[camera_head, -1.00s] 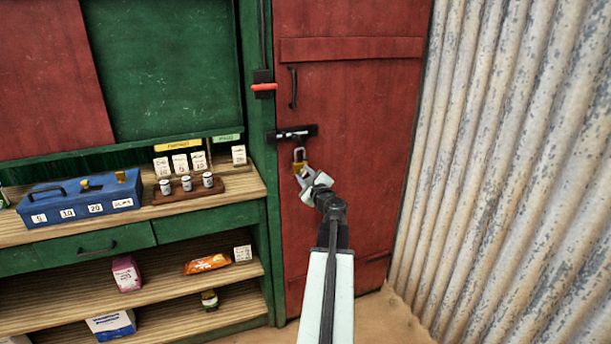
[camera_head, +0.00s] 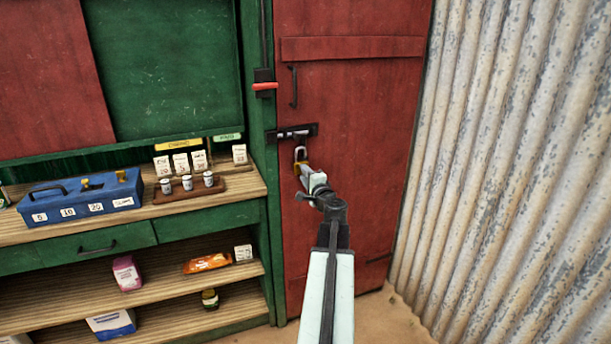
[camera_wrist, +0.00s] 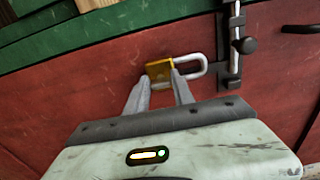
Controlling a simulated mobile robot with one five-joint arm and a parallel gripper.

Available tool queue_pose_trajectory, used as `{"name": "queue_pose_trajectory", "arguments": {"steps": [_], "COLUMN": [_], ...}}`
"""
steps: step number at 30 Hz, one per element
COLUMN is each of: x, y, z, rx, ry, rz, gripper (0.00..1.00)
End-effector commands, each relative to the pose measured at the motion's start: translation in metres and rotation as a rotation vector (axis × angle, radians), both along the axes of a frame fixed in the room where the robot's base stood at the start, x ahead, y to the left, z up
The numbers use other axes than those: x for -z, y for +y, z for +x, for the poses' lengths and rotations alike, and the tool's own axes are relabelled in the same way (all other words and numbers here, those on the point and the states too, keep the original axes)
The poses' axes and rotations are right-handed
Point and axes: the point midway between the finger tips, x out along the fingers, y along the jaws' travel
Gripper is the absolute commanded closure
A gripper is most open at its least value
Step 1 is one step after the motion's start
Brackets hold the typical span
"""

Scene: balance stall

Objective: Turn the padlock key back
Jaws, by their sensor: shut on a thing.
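The padlock has a brass body (camera_wrist: 158,70) and a pale shackle (camera_wrist: 193,66) that passes at the black bolt (camera_wrist: 234,50) on the red door (camera_head: 350,110). In the head view the padlock (camera_head: 300,156) hangs below the bolt, partly behind my gripper. How far the key is turned cannot be seen.
A green stall counter with a blue cash box (camera_head: 75,198) and a wooden block of small weights (camera_head: 188,188) stands left of the door. Shelves with goods lie below. A corrugated metal wall (camera_head: 510,150) rises at the right. The door has a black handle (camera_head: 293,88).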

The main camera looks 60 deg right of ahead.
Motion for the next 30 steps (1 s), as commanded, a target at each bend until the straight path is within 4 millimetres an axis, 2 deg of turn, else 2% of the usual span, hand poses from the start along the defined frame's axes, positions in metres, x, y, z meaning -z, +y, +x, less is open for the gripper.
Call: {"name": "queue_pose_trajectory", "arguments": {"steps": [17, 18, 20, 30], "x": [0.0000, 0.0000, 0.0000, 0.0001], "y": [-0.0016, -0.0016, -0.0014, 0.0009], "z": [-0.0014, -0.0014, -0.0013, -0.0018], "rx": [0.005, 0.005, 0.004, 0.001], "ry": [0.018, 0.018, 0.018, 0.017], "rz": [-0.024, -0.024, -0.024, -0.023], "gripper": [1.00, 0.63, 0.49, 0.49]}}
